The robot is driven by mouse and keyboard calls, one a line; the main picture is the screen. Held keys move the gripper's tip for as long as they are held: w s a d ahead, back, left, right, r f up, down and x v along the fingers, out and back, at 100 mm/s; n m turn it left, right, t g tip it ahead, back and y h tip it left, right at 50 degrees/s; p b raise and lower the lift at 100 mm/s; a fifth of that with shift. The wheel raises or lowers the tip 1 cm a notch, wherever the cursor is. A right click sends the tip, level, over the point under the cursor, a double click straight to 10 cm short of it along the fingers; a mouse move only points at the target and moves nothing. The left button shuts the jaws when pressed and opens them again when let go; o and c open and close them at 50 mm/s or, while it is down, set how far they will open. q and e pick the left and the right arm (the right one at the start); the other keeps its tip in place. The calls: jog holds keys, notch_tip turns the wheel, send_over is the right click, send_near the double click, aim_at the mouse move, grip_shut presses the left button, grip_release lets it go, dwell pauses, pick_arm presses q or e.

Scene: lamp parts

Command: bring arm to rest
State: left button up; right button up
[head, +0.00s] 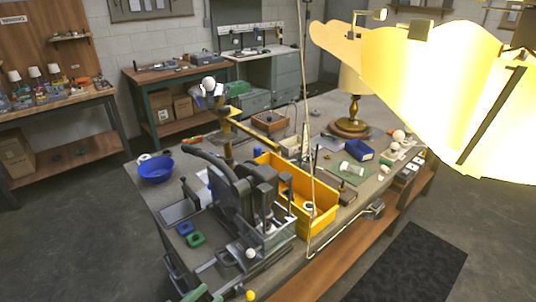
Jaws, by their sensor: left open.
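My left gripper (254,194) appears among dark grey parts over the near left of the workbench (160,205). It is open, with no part seen between its fingers; its outline merges with a grey bench fixture (268,240). My right gripper cannot be made out.
A yellow bin (325,213) stands right of the grey fixture. A blue bowl (156,170) sits at the left edge. A blue box (361,149), green mat (345,172) and several small white parts crowd the right side. A dark mat (410,265) lies on the floor.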

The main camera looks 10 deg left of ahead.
pick_arm(q)
jog(key=s+a+f+g+y, duration=0.2)
jog(key=s+a+f, duration=0.15)
jog(key=f, duration=0.45)
jog(key=s+a+f+m+g+y, duration=0.1)
jog(key=s+a+f+g+y, duration=0.25)
jog(key=f, duration=0.45)
jog(key=s+a+f+g+y, duration=0.1)
jog(key=s+a+f+g, duration=0.2)
jog(key=f, duration=0.5)
jog(key=s+f+g+y, duration=0.25)
jog(key=s+f, duration=0.65)
jog(key=s, duration=0.5)
jog(key=s+d+f+g, duration=0.2)
jog(key=s+d, duration=0.1)
jog(key=s, duration=0.3)
jog(key=s+d+f+g+h+b, duration=0.1)
jog(key=s+d+f+g, duration=0.1)
jog(key=s, duration=0.4)
jog(key=shift+d+f+n, duration=0.25)
jog(key=shift+d+n, duration=0.05)
jog(key=shift+d, duration=0.6)
